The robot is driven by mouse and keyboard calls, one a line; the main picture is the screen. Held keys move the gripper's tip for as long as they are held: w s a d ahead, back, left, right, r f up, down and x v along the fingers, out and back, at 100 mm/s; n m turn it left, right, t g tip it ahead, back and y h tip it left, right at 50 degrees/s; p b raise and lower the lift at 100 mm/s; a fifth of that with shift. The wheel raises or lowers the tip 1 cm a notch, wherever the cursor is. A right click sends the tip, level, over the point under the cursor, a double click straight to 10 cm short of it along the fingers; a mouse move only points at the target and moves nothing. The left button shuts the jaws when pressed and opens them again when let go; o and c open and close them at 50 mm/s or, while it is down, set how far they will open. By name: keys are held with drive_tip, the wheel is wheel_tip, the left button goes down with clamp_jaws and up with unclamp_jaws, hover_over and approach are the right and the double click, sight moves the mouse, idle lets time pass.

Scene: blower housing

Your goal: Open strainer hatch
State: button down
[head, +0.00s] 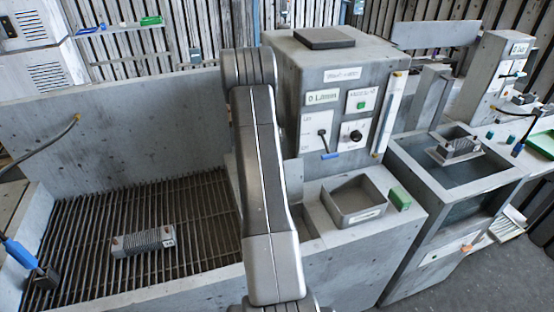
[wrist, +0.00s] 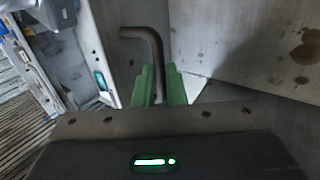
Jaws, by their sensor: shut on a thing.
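In the wrist view my gripper (wrist: 160,82) has two green fingers closed on a brown bent rod (wrist: 156,42). The rod rises from between the fingers and bends to the left at its top. It looks like a handle; what it is fixed to is hidden behind the fingers and the gripper body. A pale grey panel (wrist: 245,35) with brown stains fills the upper right of the wrist view. I cannot tell whether this is the strainer hatch, or whether the hatch is open. In the head view my arm hides the gripper and the rod.
In the head view a grated basin (head: 85,215) at left holds a ribbed metal block (head: 143,242). A grey control cabinet (head: 300,75) stands right of my arm. An open tray (head: 372,214) and green block (head: 400,198) lie before it. A tank (head: 450,185) stands farther right.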

drive_tip(key=shift+s+f, duration=0.15)
drive_tip(key=shift+f, duration=0.25)
drive_tip(key=c, duration=1.5)
unclamp_jaws()
drive_tip(key=shift+r, duration=0.15)
drive_tip(key=shift+b+v, duration=0.85)
drive_tip(key=shift+v, duration=2.95)
drive_tip(key=shift+d, duration=0.1)
drive_tip(key=p+x, duration=0.1)
drive_tip(key=x, duration=0.6)
drive_tip(key=shift+s+p, duration=0.15)
drive_tip(key=shift+p, duration=0.2)
